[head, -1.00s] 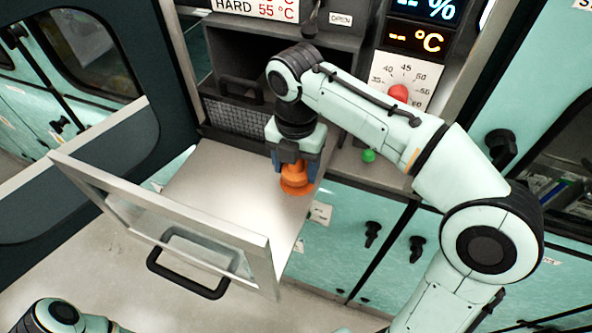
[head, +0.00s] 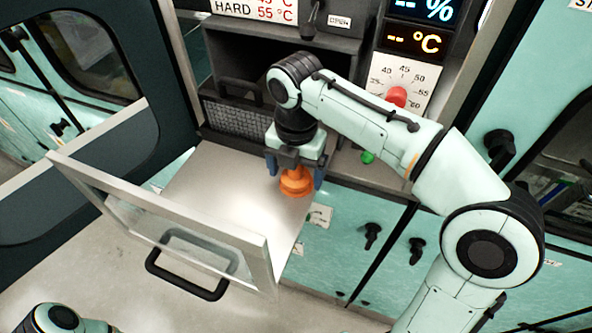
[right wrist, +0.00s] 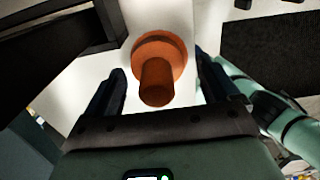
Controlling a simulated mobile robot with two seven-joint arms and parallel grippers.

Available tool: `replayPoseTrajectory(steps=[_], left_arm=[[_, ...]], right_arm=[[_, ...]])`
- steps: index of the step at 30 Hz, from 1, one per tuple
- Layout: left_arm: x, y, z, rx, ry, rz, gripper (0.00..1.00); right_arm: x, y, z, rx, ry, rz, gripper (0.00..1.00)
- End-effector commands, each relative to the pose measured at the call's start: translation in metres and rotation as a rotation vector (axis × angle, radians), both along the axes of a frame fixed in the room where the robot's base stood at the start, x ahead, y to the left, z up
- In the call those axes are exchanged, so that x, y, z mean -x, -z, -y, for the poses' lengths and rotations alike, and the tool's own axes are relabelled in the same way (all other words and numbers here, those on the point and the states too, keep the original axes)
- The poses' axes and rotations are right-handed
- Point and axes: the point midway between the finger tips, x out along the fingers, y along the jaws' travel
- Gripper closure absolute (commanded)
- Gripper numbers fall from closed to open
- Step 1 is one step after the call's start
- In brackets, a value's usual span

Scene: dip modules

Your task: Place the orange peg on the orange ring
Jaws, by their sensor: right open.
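The orange peg (right wrist: 157,82) stands upright on the wider round orange ring (right wrist: 172,50) in the right wrist view; the exact fit where they meet is hard to tell. Both also show in the head view as one orange stack, with the ring (head: 296,189) at the bottom, near the right edge of the pale open drawer-like shelf (head: 215,200). My right gripper (head: 295,173) is above the stack, open, with one finger on each side of the peg and gaps showing in the right wrist view (right wrist: 160,75). My left gripper is out of view.
A framed clear panel with a black handle (head: 187,275) stands at the shelf's front. Behind is a dark open compartment (head: 250,60). A red dial knob (head: 397,97) and a green knob (head: 367,157) are at the right. The shelf's left part is clear.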

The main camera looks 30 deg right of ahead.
Motion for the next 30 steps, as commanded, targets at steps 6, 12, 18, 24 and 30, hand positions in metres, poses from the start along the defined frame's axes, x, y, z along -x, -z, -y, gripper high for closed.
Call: replayPoseTrajectory(steps=[6,12,18,24,30], left_arm=[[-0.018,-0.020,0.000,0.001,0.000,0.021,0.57],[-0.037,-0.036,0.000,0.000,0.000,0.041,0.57],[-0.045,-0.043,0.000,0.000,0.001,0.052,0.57],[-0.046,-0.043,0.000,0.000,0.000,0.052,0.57],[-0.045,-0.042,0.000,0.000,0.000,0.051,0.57]], right_arm=[[-0.003,-0.049,-0.001,-0.001,-0.001,0.009,0.12],[-0.002,-0.090,-0.001,-0.001,-0.002,0.009,0.12],[-0.001,-0.112,0.000,0.000,-0.002,0.004,0.12],[0.000,-0.115,0.000,0.001,-0.001,0.001,0.12],[0.000,-0.114,0.000,0.001,-0.001,-0.001,0.12]])
